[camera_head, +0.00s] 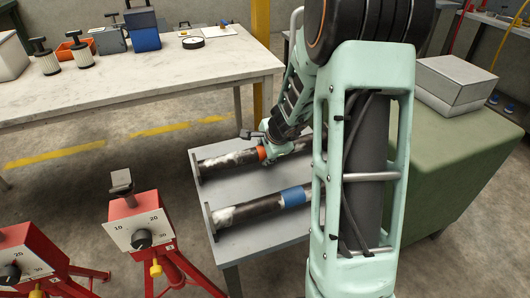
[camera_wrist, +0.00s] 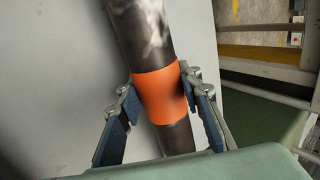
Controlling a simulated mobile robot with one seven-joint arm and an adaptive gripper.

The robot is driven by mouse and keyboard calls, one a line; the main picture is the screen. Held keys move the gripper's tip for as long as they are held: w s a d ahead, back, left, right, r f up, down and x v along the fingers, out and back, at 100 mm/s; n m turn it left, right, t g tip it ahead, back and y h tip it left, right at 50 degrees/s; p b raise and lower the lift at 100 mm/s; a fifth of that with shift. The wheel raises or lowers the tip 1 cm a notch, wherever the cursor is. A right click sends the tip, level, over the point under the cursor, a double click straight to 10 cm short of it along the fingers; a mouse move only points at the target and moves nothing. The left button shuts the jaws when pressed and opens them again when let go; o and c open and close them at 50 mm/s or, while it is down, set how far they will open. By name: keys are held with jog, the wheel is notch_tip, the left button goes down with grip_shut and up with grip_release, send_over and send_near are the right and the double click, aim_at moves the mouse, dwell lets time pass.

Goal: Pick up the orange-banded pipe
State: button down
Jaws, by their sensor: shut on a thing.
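The orange-banded pipe (camera_head: 230,160) is a dark, flanged pipe with whitish patches, lying across the small grey table in the head view. Its orange band (camera_wrist: 160,95) fills the middle of the wrist view. My gripper (camera_wrist: 158,90) has one finger on each side of the band and is shut on it. In the head view my gripper (camera_head: 267,150) is at the band, and my arm hides the pipe's right part. I cannot tell whether the pipe is clear of the table. A blue-banded pipe (camera_head: 250,210) lies nearer, roughly parallel to it.
The small grey table (camera_head: 235,185) bears both pipes. A long pale workbench (camera_head: 120,85) with filters and boxes stands behind at left. Red stands with dials (camera_head: 145,235) are at front left. A green cabinet (camera_head: 455,165) with a grey box (camera_head: 455,82) is at right.

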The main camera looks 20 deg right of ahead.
jog(key=shift+w+r+p, duration=0.15)
jog(key=shift+r+p, duration=0.4)
jog(key=shift+r, duration=0.35)
jog(key=s+a+r+p, duration=0.7)
jog(key=s+r, duration=0.4)
jog(key=s, duration=0.1)
jog(key=w+a+r+n+g+y, duration=0.35)
jog(key=a+n+y, duration=0.25)
jog(key=n, duration=0.7)
jog(key=s+d+r+n+g+p, duration=0.1)
jog(key=s+n+g+p, duration=0.2)
jog(key=p, duration=2)
jog(key=s+n, duration=0.2)
jog(key=s, duration=0.1)
jog(key=shift+s+d+r+y, duration=0.25)
jog(key=shift+s+y, duration=0.15)
